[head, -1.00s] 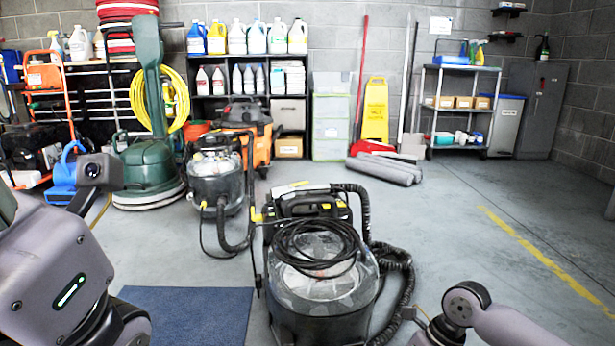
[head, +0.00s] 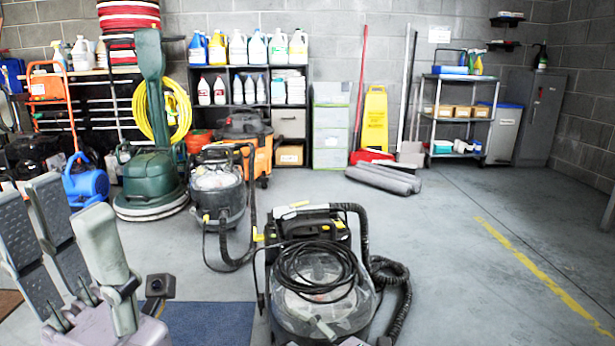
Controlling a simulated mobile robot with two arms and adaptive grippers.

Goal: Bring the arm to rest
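My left gripper (head: 68,208) is in the lower left of the head view. Its grey fingers point upward and stand spread apart, with nothing between them. It is in front of the green floor buffer (head: 151,178) and the blue blower (head: 86,184), apart from both. My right gripper is not in view. Red and white round pads (head: 131,16) are stacked at the top left, beyond the buffer.
A black vacuum (head: 318,290) with a coiled cable stands close in front, beside a blue mat (head: 212,322). A second vacuum (head: 217,190) stands behind it. Grey rolls (head: 383,178) lie near the back wall. The floor at right is clear, with a yellow line (head: 540,273).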

